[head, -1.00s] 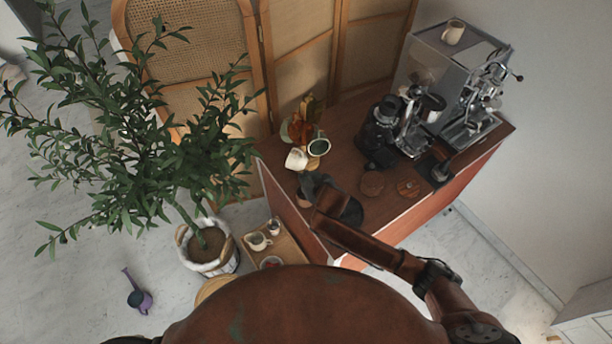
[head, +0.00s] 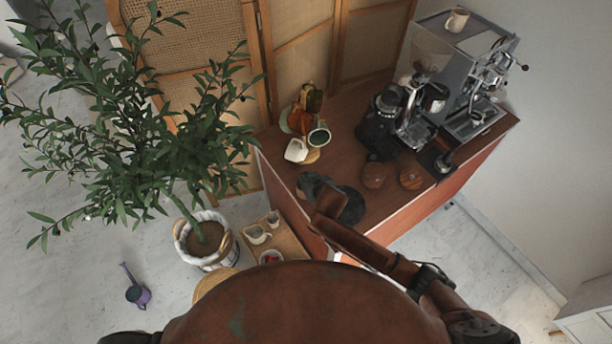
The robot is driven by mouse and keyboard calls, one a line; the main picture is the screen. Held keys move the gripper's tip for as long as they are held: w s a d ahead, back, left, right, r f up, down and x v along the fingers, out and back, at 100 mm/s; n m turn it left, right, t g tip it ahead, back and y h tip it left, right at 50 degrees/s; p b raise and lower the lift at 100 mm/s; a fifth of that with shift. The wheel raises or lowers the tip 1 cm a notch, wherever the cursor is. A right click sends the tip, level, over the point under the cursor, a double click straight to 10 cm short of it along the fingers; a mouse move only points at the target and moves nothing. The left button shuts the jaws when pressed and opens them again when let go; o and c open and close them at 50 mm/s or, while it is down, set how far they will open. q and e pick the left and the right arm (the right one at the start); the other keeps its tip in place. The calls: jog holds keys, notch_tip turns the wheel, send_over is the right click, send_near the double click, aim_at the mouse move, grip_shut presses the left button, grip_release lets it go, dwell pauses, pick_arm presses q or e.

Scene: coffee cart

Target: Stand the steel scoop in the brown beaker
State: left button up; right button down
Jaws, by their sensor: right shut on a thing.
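My right gripper (head: 309,184) is dark and hangs over the left front part of the cart's wooden top, short of the group of cups and bottles. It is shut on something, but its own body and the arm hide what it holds. I cannot make out the steel scoop anywhere. I cannot pick out the brown beaker for certain; an amber-brown vessel (head: 299,121) stands at the back left of the cart, beside a cup with a dark inside (head: 318,136). My left gripper is not in view.
A white cup (head: 296,150) stands near the left edge. A black grinder (head: 380,125) and a steel espresso machine (head: 470,75) fill the back right. Two round brown things (head: 373,175) (head: 411,179) lie in front. A potted plant (head: 205,240) and low tray (head: 284,243) are left of the cart.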

jog(key=c, duration=1.9)
grip_release()
jog(key=shift+c, duration=0.2)
jog(key=shift+o, duration=0.5)
jog(key=o, duration=0.9)
jog(key=shift+s+d, duration=0.1)
jog(key=shift+s, duration=0.1)
jog(key=shift+s+d+p, duration=0.15)
jog(key=shift+s+p, duration=0.3)
jog(key=shift+s, duration=0.05)
jog(key=shift+s+d, duration=0.1)
jog(key=shift+s, duration=0.1)
jog(key=shift+s+d+f+p, duration=0.1)
jog(key=shift+s+d+p, duration=0.2)
jog(key=shift+s+p, duration=0.25)
